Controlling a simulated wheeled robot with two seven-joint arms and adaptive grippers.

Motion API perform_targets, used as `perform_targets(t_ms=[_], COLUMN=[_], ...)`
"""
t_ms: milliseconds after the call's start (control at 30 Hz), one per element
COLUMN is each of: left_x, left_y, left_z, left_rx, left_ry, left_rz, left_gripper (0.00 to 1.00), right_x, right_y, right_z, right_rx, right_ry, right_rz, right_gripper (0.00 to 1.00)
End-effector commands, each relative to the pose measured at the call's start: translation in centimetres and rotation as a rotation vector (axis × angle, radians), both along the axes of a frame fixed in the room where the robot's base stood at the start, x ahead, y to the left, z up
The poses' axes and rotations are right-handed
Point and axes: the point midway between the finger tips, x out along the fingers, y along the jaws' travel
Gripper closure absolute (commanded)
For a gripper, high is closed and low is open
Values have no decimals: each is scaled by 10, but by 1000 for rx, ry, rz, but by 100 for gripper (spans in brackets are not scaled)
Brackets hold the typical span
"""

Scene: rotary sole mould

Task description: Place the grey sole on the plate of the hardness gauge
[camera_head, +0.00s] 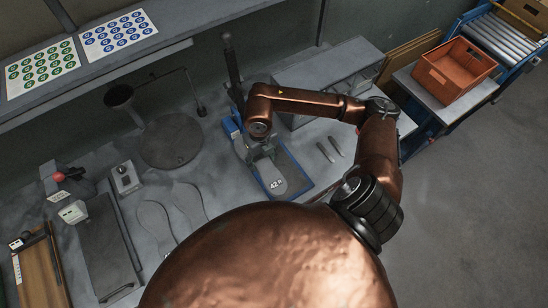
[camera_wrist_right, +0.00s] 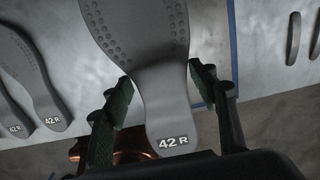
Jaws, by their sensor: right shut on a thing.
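The grey sole (camera_head: 278,183) marked 42 R is between the fingers of my right gripper (camera_head: 264,150). In the wrist view my right gripper (camera_wrist_right: 160,88) is shut on the sole (camera_wrist_right: 165,95) across its narrower part, one finger at each side edge, with the label end toward the wrist. The sole is over or on a blue-edged grey panel (camera_head: 306,186); any gap beneath is unclear. A dark upright post (camera_head: 232,68) with blue parts (camera_head: 231,126) at its foot stands just behind the gripper. I cannot tell surely which device is the hardness gauge. My left gripper is not in view.
Two other grey soles (camera_head: 156,222) lie on the bench to the left. A round dark plate (camera_head: 170,141), a small knobbed box (camera_head: 125,178) and a dark slab (camera_head: 107,250) stand farther left. Two small metal pieces (camera_head: 326,152) lie right of the panel. An orange crate (camera_head: 455,70) stands far right.

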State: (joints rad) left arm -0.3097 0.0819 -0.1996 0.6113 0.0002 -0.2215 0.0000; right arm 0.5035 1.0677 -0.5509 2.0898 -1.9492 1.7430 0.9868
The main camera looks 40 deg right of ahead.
Motion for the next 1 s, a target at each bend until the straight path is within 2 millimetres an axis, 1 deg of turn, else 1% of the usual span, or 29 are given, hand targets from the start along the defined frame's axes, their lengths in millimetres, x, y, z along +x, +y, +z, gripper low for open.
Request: perform_targets(t_ms=[33, 67, 100, 200, 333, 433, 567, 633, 833, 1000], left_x=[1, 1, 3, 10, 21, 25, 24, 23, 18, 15], left_y=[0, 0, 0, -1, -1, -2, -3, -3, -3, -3], left_z=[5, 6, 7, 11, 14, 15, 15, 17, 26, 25], left_rx=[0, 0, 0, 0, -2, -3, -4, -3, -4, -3], left_ry=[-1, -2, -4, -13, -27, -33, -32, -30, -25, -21], left_rz=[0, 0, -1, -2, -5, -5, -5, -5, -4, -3], left_gripper=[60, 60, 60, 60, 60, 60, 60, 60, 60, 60], right_x=[2, 3, 4, 7, 10, 13, 13, 14, 15, 15], right_y=[-14, -20, -27, -41, -54, -58, -63, -68, -67, -67], right_z=[-4, -7, -15, -33, -50, -56, -62, -68, -95, -98], right_rx=[-3, -3, 0, 0, 0, 2, 2, 0, 3, 1], right_ry=[4, 3, 5, 5, 2, 1, 1, 2, 0, -1], right_rz=[-8, -8, -7, -6, -3, -2, -3, -3, -2, 0], right_gripper=[77, 77, 77, 77, 77, 77, 77, 77, 77, 77])
